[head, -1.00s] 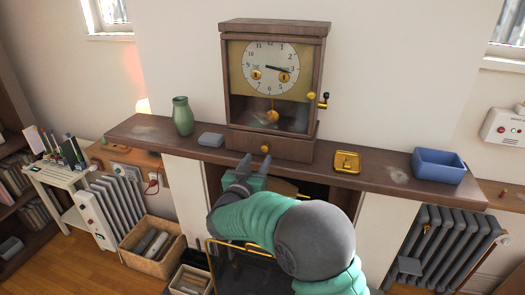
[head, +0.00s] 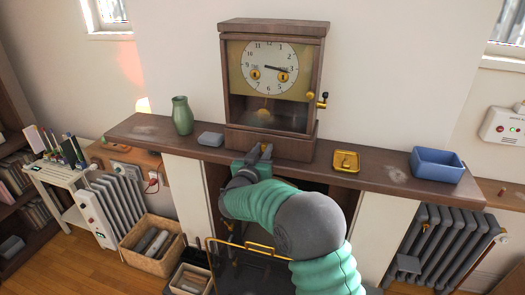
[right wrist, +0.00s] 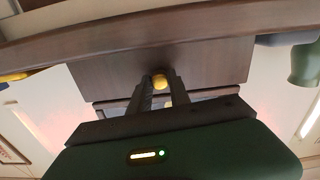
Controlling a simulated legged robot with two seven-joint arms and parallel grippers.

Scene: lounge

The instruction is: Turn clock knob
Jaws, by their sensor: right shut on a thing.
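The wooden clock (head: 276,85) stands on the mantel shelf, with a white dial (head: 269,68) and two gold winding holes. A small gold knob (right wrist: 160,81) on the front of its base sits between the fingers of my right gripper (right wrist: 159,90) in the right wrist view. In the head view, my right gripper (head: 262,152) reaches up to the base from below and hides that knob. It is shut on the knob. Another gold knob (head: 310,96) and a small crank (head: 323,99) are on the clock's right side. My left gripper is not in view.
A gold-railed fire screen (head: 245,265) stands below my right arm.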

